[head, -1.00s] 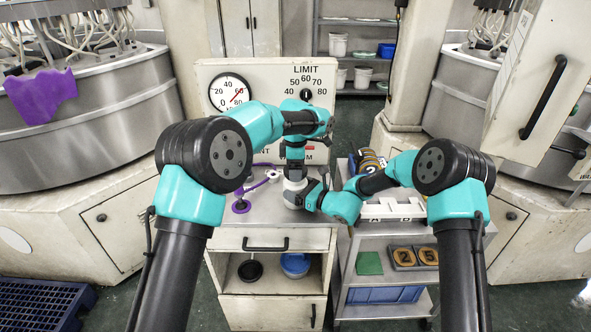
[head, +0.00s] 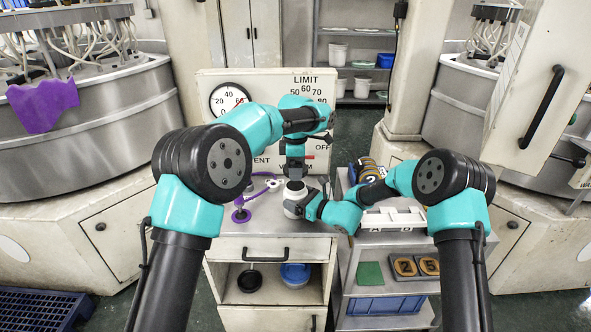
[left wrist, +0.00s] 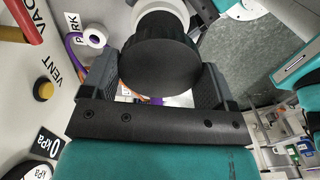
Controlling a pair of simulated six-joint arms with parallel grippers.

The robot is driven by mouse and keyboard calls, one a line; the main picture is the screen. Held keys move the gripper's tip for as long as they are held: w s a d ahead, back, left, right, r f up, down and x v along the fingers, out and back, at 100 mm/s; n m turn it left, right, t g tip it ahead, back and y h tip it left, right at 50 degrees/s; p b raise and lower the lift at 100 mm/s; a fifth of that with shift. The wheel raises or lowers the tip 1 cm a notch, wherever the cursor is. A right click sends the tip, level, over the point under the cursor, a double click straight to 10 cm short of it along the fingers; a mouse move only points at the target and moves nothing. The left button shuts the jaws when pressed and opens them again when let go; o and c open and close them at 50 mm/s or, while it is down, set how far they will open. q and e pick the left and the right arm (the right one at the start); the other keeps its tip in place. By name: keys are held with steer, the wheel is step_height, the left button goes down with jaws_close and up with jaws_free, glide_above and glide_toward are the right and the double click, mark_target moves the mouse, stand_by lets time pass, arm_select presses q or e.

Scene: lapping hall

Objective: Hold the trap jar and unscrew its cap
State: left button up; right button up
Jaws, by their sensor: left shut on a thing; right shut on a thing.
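The trap jar (head: 294,207) is a white vessel standing on the metal cabinet top, in the middle of the head view. Its white body also shows at the top of the left wrist view (left wrist: 163,13). Its dark round cap (left wrist: 160,65) fills the space between the fingers there. My left gripper (head: 295,176) points down from above and is shut on the cap. My right gripper (head: 308,202) reaches in from the right and is shut on the jar's body. Its fingertips are small and partly hidden, and the cap's thread cannot be seen.
A vacuum panel with a gauge (head: 229,97) stands close behind the jar. A purple hose with a fitting (head: 241,215) lies left of the jar. A trolley with a white tray (head: 392,218) stands at the right. An open shelf below holds a blue tub (head: 295,273).

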steer(key=o, duration=1.5)
steer(key=shift+d, duration=0.1)
glide_above(328, 227)
steer(key=shift+w, duration=0.1)
